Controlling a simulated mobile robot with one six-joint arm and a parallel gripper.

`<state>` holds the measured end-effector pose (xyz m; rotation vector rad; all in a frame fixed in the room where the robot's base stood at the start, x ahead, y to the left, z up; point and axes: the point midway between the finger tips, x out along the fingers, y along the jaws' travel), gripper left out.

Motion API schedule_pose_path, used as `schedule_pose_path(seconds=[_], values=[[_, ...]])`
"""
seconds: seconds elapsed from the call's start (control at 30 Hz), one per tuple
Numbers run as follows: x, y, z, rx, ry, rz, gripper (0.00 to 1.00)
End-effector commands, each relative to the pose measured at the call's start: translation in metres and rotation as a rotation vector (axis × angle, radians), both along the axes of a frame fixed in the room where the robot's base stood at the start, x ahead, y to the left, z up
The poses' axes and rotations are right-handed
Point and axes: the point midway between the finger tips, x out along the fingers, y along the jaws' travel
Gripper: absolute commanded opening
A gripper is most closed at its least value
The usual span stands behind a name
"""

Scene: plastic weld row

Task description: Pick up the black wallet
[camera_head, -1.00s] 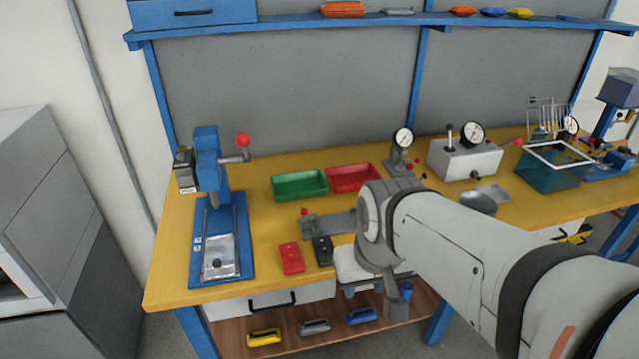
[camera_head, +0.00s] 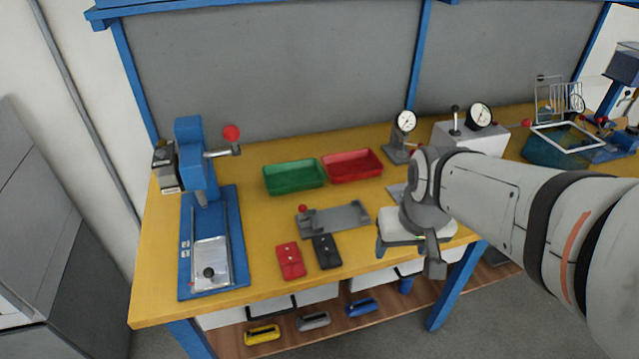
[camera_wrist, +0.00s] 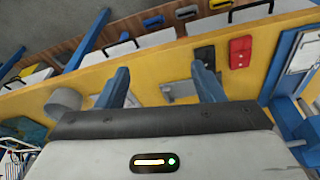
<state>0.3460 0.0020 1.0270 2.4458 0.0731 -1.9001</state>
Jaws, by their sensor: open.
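The black wallet (camera_head: 327,251) lies flat on the yellow bench near its front edge, just right of a red wallet-like item (camera_head: 290,261). In the wrist view the black wallet (camera_wrist: 204,55) shows beyond the right fingertip, beside the red item (camera_wrist: 240,52). My gripper (camera_wrist: 164,84) is open and empty, its two blue fingers wide apart. In the head view my gripper (camera_head: 384,243) is partly hidden by its own wrist; it is over the bench's front edge, to the right of the black wallet.
A grey fixture (camera_head: 335,218) with a red knob lies just behind the wallet. Green (camera_head: 295,178) and red (camera_head: 352,166) trays stand further back. A blue press (camera_head: 213,245) is at left. Yellow, grey and blue items lie on the shelf (camera_head: 400,303) below.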

Motion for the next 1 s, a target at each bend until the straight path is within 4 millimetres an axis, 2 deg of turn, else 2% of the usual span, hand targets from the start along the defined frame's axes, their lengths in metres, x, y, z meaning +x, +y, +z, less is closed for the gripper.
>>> schedule_pose_path(seconds=[0.03,0.17,0.2,0.4,0.6,1.0], values=[[0.018,0.011,-0.020,0.000,0.004,0.028,0.66],[0.060,0.044,-0.054,0.001,-0.011,0.092,0.76],[0.071,0.055,-0.065,0.002,-0.017,0.111,0.76],[0.109,0.099,-0.108,0.010,-0.039,0.179,0.76],[0.121,0.115,-0.127,0.013,-0.048,0.200,0.76],[0.139,0.121,-0.167,0.012,-0.045,0.199,0.76]])
